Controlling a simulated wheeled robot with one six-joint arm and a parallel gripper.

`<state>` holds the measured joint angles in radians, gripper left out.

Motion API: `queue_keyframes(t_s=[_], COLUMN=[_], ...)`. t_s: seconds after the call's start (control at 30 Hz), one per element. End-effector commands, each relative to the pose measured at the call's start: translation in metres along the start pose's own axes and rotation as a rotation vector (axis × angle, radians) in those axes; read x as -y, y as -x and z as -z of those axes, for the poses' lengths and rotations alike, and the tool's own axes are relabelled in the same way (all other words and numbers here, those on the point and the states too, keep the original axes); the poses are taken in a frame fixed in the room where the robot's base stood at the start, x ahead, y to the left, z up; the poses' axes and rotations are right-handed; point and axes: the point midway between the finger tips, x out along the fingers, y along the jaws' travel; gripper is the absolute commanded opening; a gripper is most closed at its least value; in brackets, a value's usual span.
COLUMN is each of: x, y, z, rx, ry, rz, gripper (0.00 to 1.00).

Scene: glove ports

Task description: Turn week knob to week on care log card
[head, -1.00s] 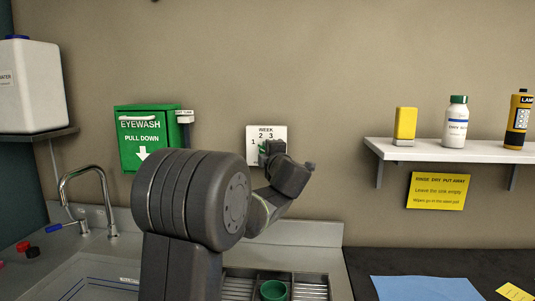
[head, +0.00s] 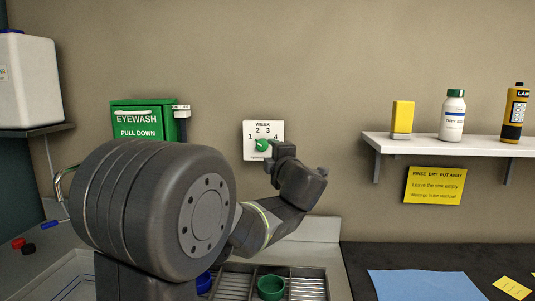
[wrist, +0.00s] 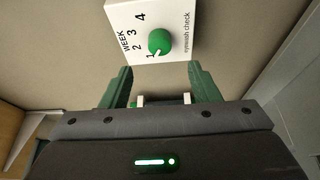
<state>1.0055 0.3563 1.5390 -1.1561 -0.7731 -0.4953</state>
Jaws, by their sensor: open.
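The week knob (head: 262,145) is a round green knob on a white plate (head: 249,152) on the wall, marked WEEK with 1 to 4. In the wrist view the knob (wrist: 160,41) has a white pointer at the 1, and the plate reads "eyewash check". My gripper (head: 272,161) is beside the plate, to the lower right of the knob. In the wrist view its green fingers (wrist: 160,84) are apart and empty, and the knob lies beyond their tips, untouched. A small yellow card (head: 512,288) with marks lies at the lower right; I cannot tell whether it is the care log card.
A green eyewash box (head: 145,121) hangs left of the plate, partly behind my arm. A white shelf (head: 440,146) with bottles is at right, above a yellow sign (head: 435,186). A green cup (head: 271,288) stands on the drain rack. A blue sheet (head: 425,285) lies on the dark counter.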

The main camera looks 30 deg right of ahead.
Motion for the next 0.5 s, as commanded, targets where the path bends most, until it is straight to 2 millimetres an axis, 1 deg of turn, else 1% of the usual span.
queue_keyframes(t_s=[0.03, 0.1, 0.2, 0.3, 0.5], x=[0.000, 0.000, 0.000, 0.000, 0.000], y=[0.012, 0.024, 0.037, 0.044, 0.048], z=[-0.001, -0.001, -0.001, -0.001, 0.000], rx=[0.004, 0.003, 0.002, 0.002, -0.001], ry=[0.001, 0.002, 0.002, 0.001, 0.001], rz=[0.000, -0.001, -0.001, 0.001, 0.000], gripper=[0.56, 0.56, 0.56, 0.56, 0.56])
